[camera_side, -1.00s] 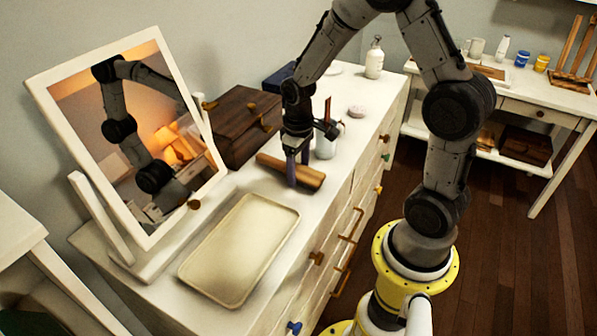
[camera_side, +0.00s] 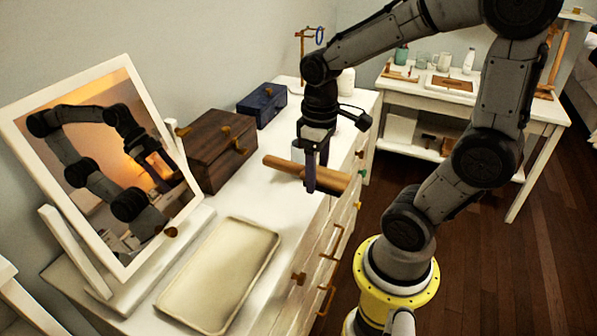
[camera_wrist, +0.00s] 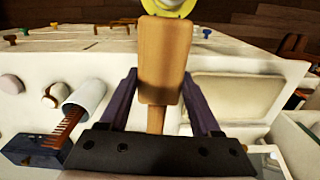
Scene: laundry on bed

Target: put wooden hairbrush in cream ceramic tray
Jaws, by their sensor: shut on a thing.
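The wooden hairbrush (camera_side: 283,164) is held in my gripper (camera_side: 313,184), raised above the white dresser top. In the side view it lies crosswise between the fingers, its wide end to the right. In the wrist view the brush (camera_wrist: 162,62) shows its wide wooden back between the two dark fingers of my gripper (camera_wrist: 160,100). The cream ceramic tray (camera_side: 262,246) lies flat and empty on the dresser, in front and to the left of the brush. The tray (camera_wrist: 238,75) is to the right in the wrist view.
A tilting mirror (camera_side: 62,240) stands left of the tray. A dark wooden box (camera_side: 216,155) and a blue box (camera_side: 262,104) sit behind it. In the wrist view a pale cup (camera_wrist: 86,96) holds a reddish comb (camera_wrist: 66,129). The dresser top between brush and tray looks clear.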

